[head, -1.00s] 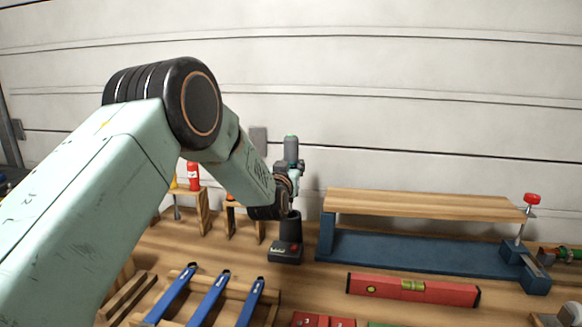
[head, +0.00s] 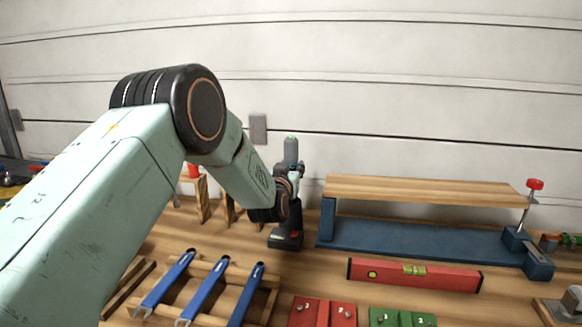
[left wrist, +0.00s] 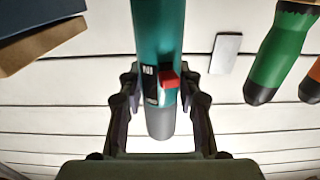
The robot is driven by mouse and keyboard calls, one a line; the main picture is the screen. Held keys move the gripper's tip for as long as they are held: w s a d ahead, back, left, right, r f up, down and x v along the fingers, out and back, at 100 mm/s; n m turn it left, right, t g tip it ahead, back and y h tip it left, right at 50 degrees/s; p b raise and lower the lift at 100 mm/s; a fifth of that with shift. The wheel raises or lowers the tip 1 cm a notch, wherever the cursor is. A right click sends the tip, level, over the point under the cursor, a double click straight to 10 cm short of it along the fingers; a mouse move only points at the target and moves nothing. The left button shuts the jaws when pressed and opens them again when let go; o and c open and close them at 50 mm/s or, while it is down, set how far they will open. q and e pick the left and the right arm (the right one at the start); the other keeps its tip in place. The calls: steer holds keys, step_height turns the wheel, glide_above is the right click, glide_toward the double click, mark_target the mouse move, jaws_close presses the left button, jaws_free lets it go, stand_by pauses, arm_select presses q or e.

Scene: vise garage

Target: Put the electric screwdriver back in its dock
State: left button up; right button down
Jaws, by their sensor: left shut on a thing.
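My right gripper is out of view.
A blue vise-like frame with a wooden board (head: 425,190) stands right of the dock. A red spirit level (head: 415,275) lies before it. Blue-handled tools (head: 207,290) lie on a wooden rack at front left. Wooden stands (head: 201,198) are behind my arm.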

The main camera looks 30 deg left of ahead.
arm_select(q)
steer(key=shift+w, duration=0.1)
stand_by(0.3)
steer(key=shift+f+b, duration=0.95)
steer(key=shift+f, duration=0.5)
steer(key=shift+f+b, duration=0.55)
steer(key=shift+f, duration=0.35)
steer(key=shift+f+b, duration=0.35)
steer(key=shift+f, duration=0.2)
steer(key=o, duration=1.6)
steer(key=shift+s+f, duration=0.1)
steer(key=shift+s, duration=0.1)
